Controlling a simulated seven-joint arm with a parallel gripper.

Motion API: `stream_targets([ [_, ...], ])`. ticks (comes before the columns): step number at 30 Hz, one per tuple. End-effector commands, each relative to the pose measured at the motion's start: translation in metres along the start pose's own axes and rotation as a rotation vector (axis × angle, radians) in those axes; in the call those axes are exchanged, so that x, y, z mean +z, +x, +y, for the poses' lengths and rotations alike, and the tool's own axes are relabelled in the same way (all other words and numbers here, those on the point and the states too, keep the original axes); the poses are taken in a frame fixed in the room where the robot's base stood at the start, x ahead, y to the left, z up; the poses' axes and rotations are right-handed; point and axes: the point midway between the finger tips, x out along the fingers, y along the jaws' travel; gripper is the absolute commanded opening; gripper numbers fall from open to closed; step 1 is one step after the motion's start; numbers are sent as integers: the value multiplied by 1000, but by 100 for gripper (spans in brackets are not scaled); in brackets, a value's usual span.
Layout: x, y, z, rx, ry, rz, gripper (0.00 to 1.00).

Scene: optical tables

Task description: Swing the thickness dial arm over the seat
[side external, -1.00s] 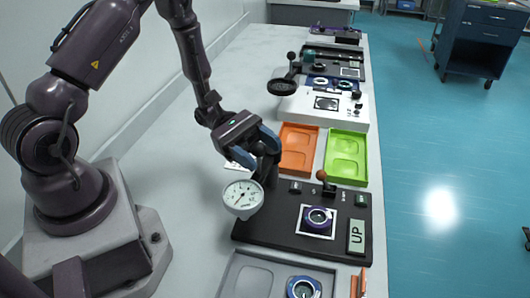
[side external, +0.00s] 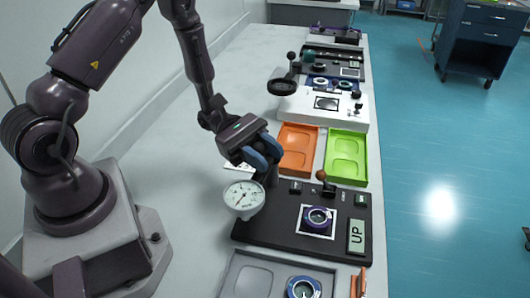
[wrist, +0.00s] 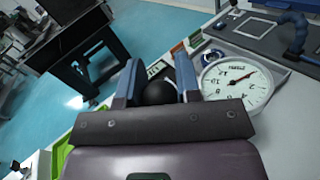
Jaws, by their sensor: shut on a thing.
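The white round thickness dial (side external: 243,197) hangs at the left of the black station base (side external: 275,232), off to the side of the seat. It also shows close by in the wrist view (wrist: 237,86). The seat (side external: 318,217), with a purple ring on a white square, lies on the base right of the dial. My gripper (side external: 263,156) is over the dial arm's post. In the wrist view, its blue fingers (wrist: 158,78) are shut on a black ball knob (wrist: 159,93). The fingers hide most of the arm in the side view.
An orange tray (side external: 298,150) and a green tray (side external: 346,157) stand behind the base. A grey tray (side external: 235,285) lies in front.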

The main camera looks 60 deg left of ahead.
Motion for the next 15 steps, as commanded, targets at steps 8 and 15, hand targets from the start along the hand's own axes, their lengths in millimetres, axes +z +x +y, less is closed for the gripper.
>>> stream_targets([
  [8,-1,8,7,131,-2,25,0],
  [15,-4,19,20,335,-5,66,0],
])
